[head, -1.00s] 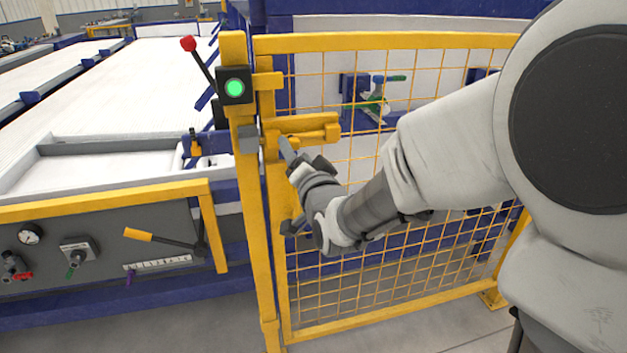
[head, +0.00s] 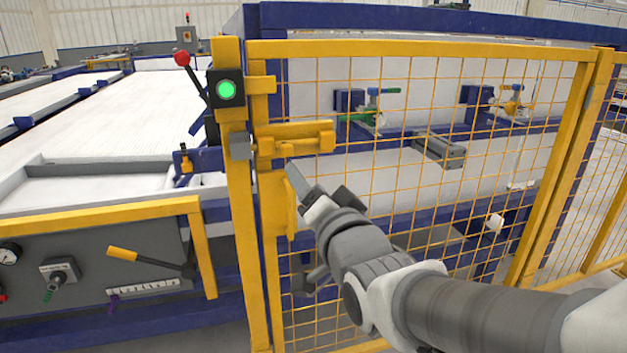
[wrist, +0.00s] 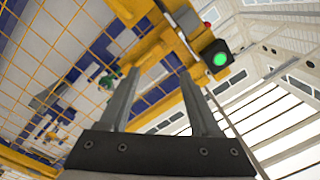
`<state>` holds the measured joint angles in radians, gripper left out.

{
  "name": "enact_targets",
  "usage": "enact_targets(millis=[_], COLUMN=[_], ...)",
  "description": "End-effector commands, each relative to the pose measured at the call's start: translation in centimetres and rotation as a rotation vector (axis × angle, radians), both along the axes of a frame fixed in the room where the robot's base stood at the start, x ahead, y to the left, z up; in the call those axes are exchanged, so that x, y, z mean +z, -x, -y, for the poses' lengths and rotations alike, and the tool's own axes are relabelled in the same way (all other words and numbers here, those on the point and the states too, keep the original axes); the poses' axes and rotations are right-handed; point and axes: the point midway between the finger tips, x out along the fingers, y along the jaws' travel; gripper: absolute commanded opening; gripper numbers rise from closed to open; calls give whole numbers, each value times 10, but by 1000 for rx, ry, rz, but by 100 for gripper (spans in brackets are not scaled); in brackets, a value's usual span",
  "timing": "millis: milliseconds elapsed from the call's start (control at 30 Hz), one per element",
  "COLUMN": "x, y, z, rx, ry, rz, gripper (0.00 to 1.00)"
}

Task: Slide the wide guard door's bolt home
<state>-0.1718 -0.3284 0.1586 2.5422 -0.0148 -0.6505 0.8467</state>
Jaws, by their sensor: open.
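The wide guard door (head: 420,48) is a yellow frame with wire mesh, standing against a yellow post (head: 240,215). Its yellow bolt (head: 312,136) lies level across the door's left upper part. A grey block (head: 240,146) sits on the post just left of the bolt; I cannot tell whether the bolt's end is inside it. My gripper (head: 305,183) is open and empty, just below the bolt and beside a yellow upright handle (head: 291,208). In the wrist view both fingers of my gripper (wrist: 157,72) stand apart, with yellow door parts beyond them.
A box with a lit green lamp (head: 226,89) is on the post above the bolt. A red-knobbed lever (head: 182,58) leans behind it. A control panel (head: 90,260) with a yellow-handled lever is at the left. Machine beds and clamps stand behind the mesh.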

Motion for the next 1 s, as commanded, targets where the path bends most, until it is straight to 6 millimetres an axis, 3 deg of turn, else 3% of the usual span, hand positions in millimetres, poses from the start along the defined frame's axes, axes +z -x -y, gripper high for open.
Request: enact_targets(millis=[233,733,867,1000], x=[0,-1,-12,-36], y=[15,18,19,27], z=[5,8,22,50], rx=[1,-6,-37,-83], ry=[0,12,95,260], rz=[2,-8,-63,-190], gripper=[64,64,64,64])
